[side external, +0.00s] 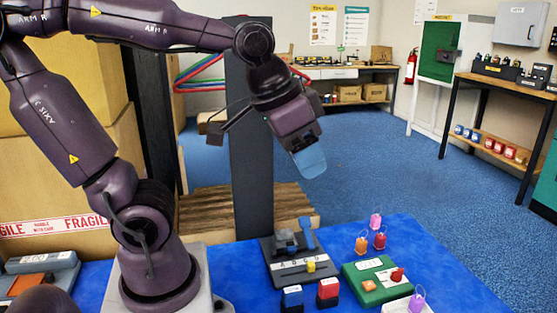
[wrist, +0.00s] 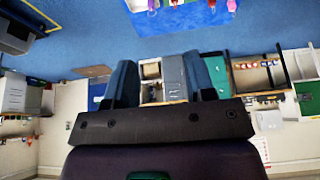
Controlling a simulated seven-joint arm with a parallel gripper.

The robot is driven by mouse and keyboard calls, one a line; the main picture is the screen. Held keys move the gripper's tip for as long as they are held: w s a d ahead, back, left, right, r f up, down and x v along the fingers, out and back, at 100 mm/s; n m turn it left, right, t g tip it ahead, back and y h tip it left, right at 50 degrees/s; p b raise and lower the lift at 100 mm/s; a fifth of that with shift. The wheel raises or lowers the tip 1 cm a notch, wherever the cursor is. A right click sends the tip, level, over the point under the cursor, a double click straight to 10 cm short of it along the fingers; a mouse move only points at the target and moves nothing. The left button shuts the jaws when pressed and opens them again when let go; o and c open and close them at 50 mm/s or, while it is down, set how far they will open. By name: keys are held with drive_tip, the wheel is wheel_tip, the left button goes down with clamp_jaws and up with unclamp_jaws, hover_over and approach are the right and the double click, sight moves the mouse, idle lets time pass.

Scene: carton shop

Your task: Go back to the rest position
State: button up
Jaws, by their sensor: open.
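My gripper (side external: 308,160) is raised well above the blue table in the side view, with its blue fingers pointing down and to the right. In the wrist view my gripper (wrist: 165,80) shows two dark blue fingers standing apart with nothing held between them. It touches nothing. My purple arm reaches up and over from its base at the left of the table.
A dark grey post (side external: 252,170) and cartons (side external: 50,165) stand behind. Air around my gripper is clear.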

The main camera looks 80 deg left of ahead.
drive_tip(key=s, duration=0.2)
drive_tip(key=s+f, duration=0.1)
drive_tip(key=shift+s+a+t, duration=0.15)
drive_tip(key=shift+s+t, duration=0.15)
drive_tip(key=shift+s, duration=0.1)
